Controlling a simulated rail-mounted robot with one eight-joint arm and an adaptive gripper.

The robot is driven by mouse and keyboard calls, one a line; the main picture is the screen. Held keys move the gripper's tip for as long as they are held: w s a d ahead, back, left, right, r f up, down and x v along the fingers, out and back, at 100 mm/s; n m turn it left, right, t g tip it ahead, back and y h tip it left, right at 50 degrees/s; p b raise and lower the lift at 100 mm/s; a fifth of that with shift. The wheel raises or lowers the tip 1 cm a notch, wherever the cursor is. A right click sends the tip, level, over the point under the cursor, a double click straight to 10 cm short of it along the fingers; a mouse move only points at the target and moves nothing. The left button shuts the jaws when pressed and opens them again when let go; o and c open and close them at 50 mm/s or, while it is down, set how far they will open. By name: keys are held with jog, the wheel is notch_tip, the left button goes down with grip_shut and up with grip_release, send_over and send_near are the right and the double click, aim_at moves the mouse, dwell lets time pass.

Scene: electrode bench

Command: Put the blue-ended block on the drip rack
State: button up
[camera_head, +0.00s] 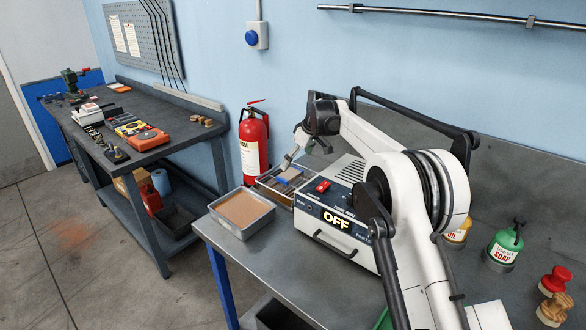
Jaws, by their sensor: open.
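My gripper (288,161) points down and left over the back of an open metal tray with dividers or bars (265,184), beside the power box. The gripper is small in view; it is open.
A pan of brown content (243,212) sits at the bench's front left corner. A fire extinguisher (254,145) is behind. A green soap bottle (502,250) and stamps (553,281) stand at right.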

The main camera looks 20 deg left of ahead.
jog(key=v, duration=0.5)
jog(key=shift+r, duration=0.1)
